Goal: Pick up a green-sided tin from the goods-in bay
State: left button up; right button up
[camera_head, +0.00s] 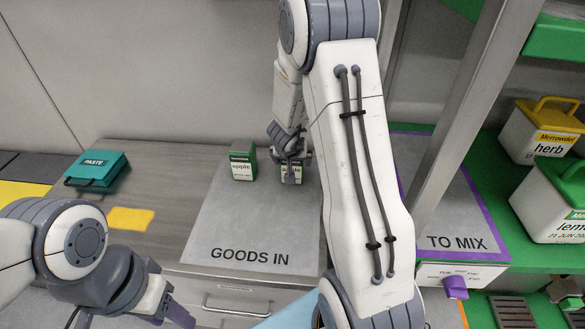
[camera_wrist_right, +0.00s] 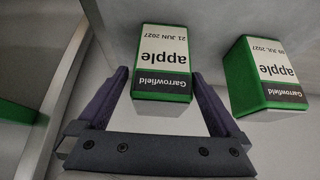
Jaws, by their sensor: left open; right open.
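Two green-sided tins with white "apple" labels stand on the grey goods-in mat (camera_head: 230,222). The left tin (camera_head: 242,164) stands clear; it also shows at the right of the right wrist view (camera_wrist_right: 266,76). The other tin (camera_head: 291,179) is partly hidden by my right gripper (camera_head: 290,158). In the right wrist view this tin (camera_wrist_right: 162,62), labelled 21 JUN 2027, sits between the open purple fingers of my right gripper (camera_wrist_right: 165,95), with a gap visible on the right side. My left gripper (camera_head: 172,311) is low at the left, partly out of frame, away from the tins.
A teal "PASTE" case (camera_head: 97,170) lies at the counter's back left. Yellow-lidded herb (camera_head: 540,132) and green-lidded (camera_head: 553,205) containers stand far right. My right arm hides the goods-in mat's right side.

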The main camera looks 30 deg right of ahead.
jog(key=b+x, duration=0.2)
jog(key=x, duration=0.2)
jog(key=shift+a+f, duration=0.15)
jog(key=shift+f, duration=0.1)
jog(key=shift+s+r, duration=0.1)
jog(key=shift+c, duration=0.3)
jog(key=c, duration=1.5)
grip_shut()
jog(key=shift+r, duration=0.15)
